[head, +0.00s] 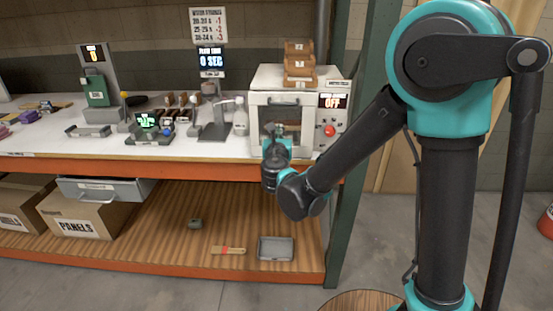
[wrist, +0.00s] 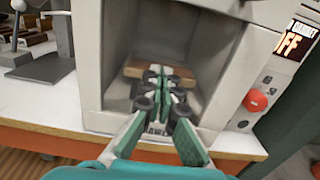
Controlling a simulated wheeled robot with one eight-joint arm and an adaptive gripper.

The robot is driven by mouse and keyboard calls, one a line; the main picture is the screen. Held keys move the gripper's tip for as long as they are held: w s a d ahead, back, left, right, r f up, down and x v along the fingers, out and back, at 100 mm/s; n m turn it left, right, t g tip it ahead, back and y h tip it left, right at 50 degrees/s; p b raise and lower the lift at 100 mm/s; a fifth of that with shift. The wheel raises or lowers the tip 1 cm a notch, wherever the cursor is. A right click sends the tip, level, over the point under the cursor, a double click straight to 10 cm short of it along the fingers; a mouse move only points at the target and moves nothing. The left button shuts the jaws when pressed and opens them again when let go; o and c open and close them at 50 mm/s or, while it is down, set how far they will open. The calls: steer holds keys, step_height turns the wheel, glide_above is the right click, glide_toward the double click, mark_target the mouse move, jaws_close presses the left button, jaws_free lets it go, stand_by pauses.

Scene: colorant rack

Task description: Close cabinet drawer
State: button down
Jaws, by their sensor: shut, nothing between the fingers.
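A grey drawer (head: 108,188) hangs under the left part of the bench and appears pulled out over a cardboard box. My gripper (head: 274,131) is at this recess, far to the right of the grey drawer. In the wrist view its fingertips (wrist: 168,88) are together and empty, in front of the brown piece, partly hiding it.
A red knob (head: 330,130) and an OFF display (head: 333,101) are on the cabinet's right side. Tools crowd the bench to the left. The lower shelf (head: 170,245) holds a brush (head: 229,250) and a grey tray (head: 277,249).

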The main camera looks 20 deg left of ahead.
steer(key=shift+x, duration=2.05)
